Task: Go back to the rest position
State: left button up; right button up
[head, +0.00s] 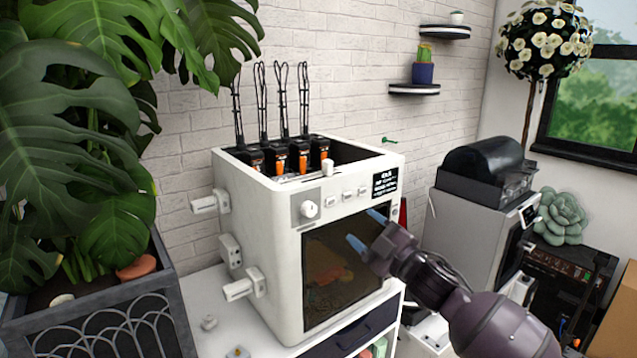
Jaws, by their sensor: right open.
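My right gripper (367,229) comes in from the lower right on its dark purple-grey arm. Its two blue-tipped fingers are spread apart with nothing between them. It is in front of the right part of the white machine (283,262), near the dark window (335,258) in the machine's front; I cannot tell whether it touches. My left gripper is not in view.
The white machine stands on a white cabinet (212,290). A large leafy plant in a dark planter (170,300) fills the left. A second grey machine (460,220) stands behind my right arm. Wall shelves (414,90) hang at the back.

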jog(key=s+d+f+m+h, duration=0.5)
jog(key=s+f+m, duration=0.15)
jog(key=f, duration=0.35)
jog(key=s+d+f+m+h, duration=0.5)
jog(key=s+d+f+m, duration=0.15)
jog(key=f, duration=0.45)
jog(key=s+d+f+m+g+h, duration=0.1)
jog(key=s+d+f+m+g, duration=0.1)
jog(key=s+f, duration=0.5)
jog(key=s+d+f+m+g+h, duration=0.2)
jog(key=s+f, duration=0.5)
jog(key=s, duration=0.7)
jog(key=shift+s+d+f+m+h, duration=0.3)
jog(key=shift+d+f, duration=0.05)
jog(key=shift+d, duration=0.55)
